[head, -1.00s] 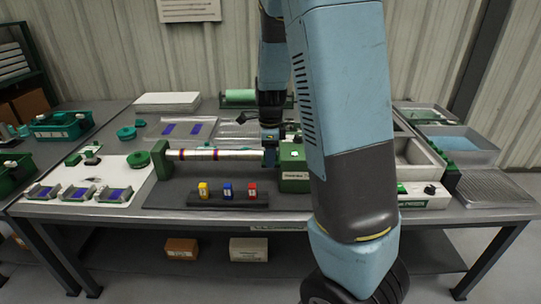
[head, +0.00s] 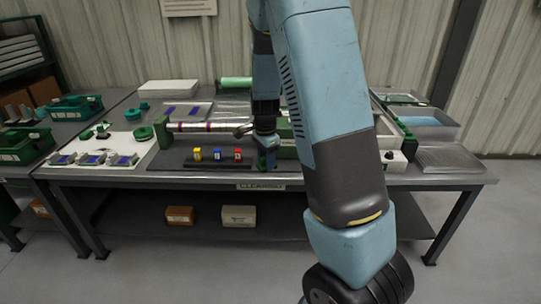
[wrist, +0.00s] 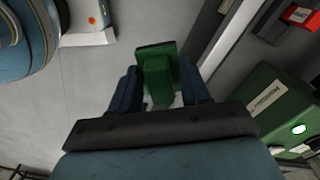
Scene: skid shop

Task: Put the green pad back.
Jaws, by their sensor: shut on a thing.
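My gripper (wrist: 158,88) is shut on a green pad (wrist: 158,72), a green block with a dark edge at its far end. In the head view my gripper (head: 267,150) is by the right end of a dark rack (head: 217,166), in front of the metal roller. The rack bears a yellow pad (head: 197,154), a blue pad (head: 217,154) and a red pad (head: 238,155), standing upright in a row. In the wrist view the red pad (wrist: 299,14) is at upper right, apart from the held pad. The held pad's underside is hidden.
The roller (head: 203,127) lies behind the rack, its left end in a green stand (head: 162,132). A green housing (wrist: 273,102) is close to my gripper's right in the wrist view. A white board (head: 115,150) lies left. My arm hides part of the bench's right side.

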